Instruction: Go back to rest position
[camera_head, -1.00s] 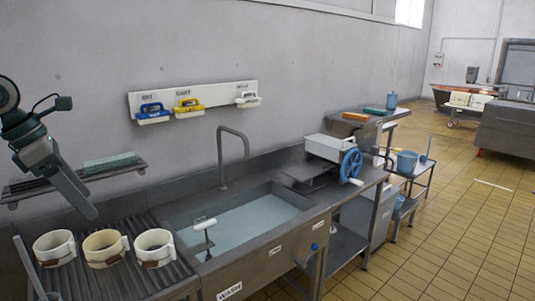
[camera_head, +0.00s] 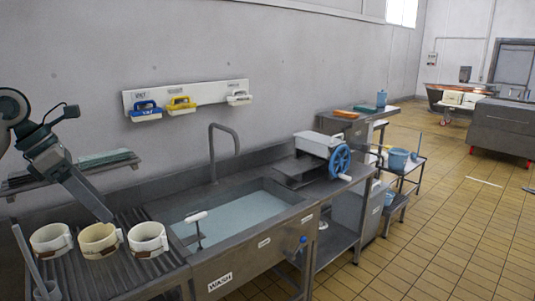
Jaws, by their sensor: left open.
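My left gripper (camera_head: 88,197) is at the left of the head view, its arm coming in from the left edge. It hangs tilted down and to the right, above the ribbed drainboard and close to the cups in the picture. I see nothing held in it, and its jaws are open. Three cream cups, the left cup (camera_head: 51,240), the middle cup (camera_head: 100,240) and the right cup (camera_head: 148,239), stand in a row on the drainboard (camera_head: 140,275). My right gripper is not in view.
A water-filled sink (camera_head: 240,217) with a tall faucet (camera_head: 212,150) lies right of the cups. A wall rack (camera_head: 210,92) holds several brushes. A wall shelf (camera_head: 130,163) is behind my arm. A machine with a blue wheel (camera_head: 340,161) stands further right. The tiled floor (camera_head: 440,220) is open at right.

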